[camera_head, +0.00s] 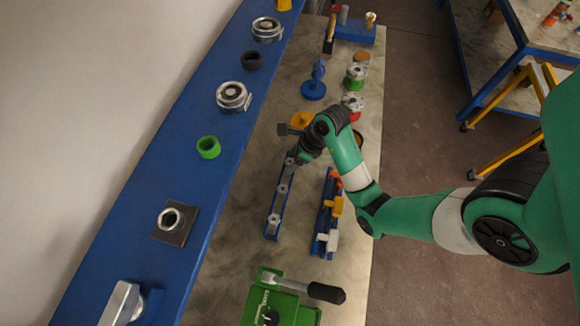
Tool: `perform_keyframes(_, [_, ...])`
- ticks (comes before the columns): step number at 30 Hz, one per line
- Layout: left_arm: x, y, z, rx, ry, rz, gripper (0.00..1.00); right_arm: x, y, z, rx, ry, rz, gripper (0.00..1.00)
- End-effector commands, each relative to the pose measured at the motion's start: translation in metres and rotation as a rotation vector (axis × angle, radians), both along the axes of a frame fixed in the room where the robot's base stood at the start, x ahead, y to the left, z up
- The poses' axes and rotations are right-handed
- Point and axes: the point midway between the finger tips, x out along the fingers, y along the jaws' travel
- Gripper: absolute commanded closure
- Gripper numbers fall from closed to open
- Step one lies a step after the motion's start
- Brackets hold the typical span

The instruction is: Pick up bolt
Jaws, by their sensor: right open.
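A narrow blue rack (268,236) stands on the grey worktable and holds several small grey metal pieces in a row, which look like bolts. One such bolt (282,189) is near the rack's middle, and another (274,219) is lower down. My right gripper (290,157) is over the rack's far end, with the arm coming in from the right. It is open. Its fingers are small and dark here, and I cannot tell whether a bolt lies between them. My left gripper is not in view.
A second blue rack (316,247) with orange, yellow and white pieces is to the right. A green vise (270,304) with a black-handled lever is at the front. A blue shelf (190,185) with flanged parts runs along the left. Flanged vessels (352,102) stand farther back.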

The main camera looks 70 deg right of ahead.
Motion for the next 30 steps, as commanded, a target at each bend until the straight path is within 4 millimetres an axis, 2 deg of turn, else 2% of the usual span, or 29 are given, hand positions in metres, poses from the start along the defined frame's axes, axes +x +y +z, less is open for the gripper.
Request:
perform_keyframes(2, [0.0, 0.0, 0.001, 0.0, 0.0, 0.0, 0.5, 0.0, 0.0, 0.001, 0.0, 0.0, 0.0, 0.28])
perform_keyframes(14, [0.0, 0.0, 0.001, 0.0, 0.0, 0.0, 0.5, 0.0, 0.0, 0.001, 0.0, 0.0, 0.0, 1.0])
perform_keyframes(26, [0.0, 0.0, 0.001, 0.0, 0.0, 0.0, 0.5, 0.0, 0.0, 0.002, -0.001, -0.002, 0.0, 1.0])
perform_keyframes(30, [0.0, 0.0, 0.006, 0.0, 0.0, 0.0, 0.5, 0.0, -0.001, 0.012, -0.002, -0.003, 0.0, 1.0])
